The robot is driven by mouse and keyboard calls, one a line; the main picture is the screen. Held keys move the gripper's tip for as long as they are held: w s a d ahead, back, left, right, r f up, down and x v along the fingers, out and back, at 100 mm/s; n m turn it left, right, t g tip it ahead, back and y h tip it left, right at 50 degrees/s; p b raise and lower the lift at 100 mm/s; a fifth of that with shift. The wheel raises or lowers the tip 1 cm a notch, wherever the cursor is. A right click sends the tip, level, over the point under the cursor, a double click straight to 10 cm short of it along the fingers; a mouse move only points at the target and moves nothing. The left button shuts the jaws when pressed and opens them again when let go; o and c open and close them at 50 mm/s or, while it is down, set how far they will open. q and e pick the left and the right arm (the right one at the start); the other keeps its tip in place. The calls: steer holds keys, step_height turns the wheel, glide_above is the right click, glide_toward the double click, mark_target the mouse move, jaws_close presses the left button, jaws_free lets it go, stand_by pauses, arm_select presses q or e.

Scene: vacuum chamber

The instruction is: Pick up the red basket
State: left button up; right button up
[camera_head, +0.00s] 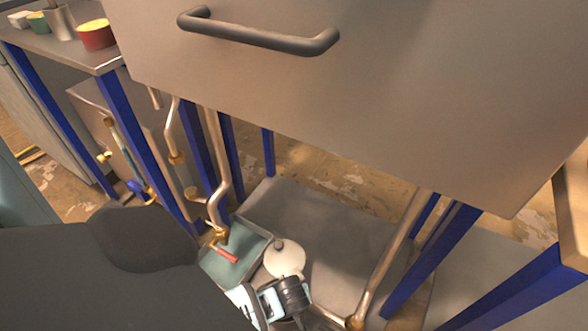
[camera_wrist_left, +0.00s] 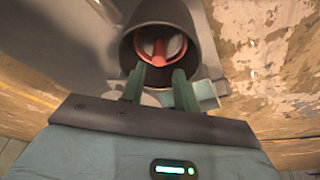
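A red round container (camera_head: 96,36) with a yellow inside stands on the shelf at the upper left of the head view. I cannot tell whether it is the red basket. In the left wrist view the two green fingers of my left gripper (camera_wrist_left: 159,78) stand apart with a gap between them. Beyond them is a dark round-mouthed thing (camera_wrist_left: 128,50) with a red object (camera_wrist_left: 157,48) inside. The red object appears between and beyond the fingertips; contact cannot be told. My right gripper is not in view.
A large metal panel with a dark handle (camera_head: 258,34) fills the upper head view. Blue legs (camera_head: 437,258) and metal pipes stand below it. A tray (camera_head: 245,262) holding a red-handled tool (camera_head: 226,252) lies low. More small containers (camera_head: 38,22) share the shelf (camera_head: 75,54).

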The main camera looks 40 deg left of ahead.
arm_select(q)
steer(key=b+x, duration=0.1)
steer(key=x, duration=0.1)
steer(key=shift+f, duration=0.3)
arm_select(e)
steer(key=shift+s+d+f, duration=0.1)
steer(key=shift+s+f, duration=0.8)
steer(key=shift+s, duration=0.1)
